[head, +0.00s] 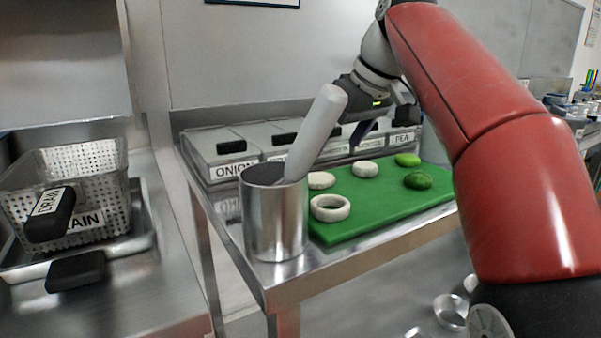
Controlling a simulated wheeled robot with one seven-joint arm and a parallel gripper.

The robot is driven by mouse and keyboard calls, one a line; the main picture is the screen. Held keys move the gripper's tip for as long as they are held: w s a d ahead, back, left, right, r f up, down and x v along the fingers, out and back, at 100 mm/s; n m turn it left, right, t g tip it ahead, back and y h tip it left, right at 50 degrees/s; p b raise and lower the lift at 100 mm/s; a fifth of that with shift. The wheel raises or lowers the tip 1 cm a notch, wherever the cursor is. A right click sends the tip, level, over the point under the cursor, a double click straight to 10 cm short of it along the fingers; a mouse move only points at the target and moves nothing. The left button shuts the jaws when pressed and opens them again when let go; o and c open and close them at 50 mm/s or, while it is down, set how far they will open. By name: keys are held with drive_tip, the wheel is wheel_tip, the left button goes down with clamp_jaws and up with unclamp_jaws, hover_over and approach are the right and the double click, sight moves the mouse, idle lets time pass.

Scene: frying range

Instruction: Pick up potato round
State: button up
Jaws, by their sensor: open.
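On the green cutting board (400,204) lie two pale discs, one at the back middle (365,168) and one at the left (320,180), partly hidden by the metal pot. They look like potato rounds, but I cannot tell for sure. A pale ring (330,208) with a hollow middle lies at the front left. Two green pieces, one light (408,160) and one darker (418,180), lie at the right. My gripper (382,122) is open above the back of the board, in front of the labelled bins, apart from the pieces. Its fingertips are small and partly unclear.
A metal pot (274,225) with a thick grey handle-like rod (316,132) stands at the table's left front corner. Labelled lidded bins (222,165) line the back. A perforated drain basket (95,175) sits at the left. Metal rings (450,310) lie below.

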sight(320, 177)
drive_tip(key=b+x, duration=0.2)
drive_tip(key=x, duration=0.6)
drive_tip(key=shift+d, duration=0.2)
drive_tip(key=c, duration=0.8)
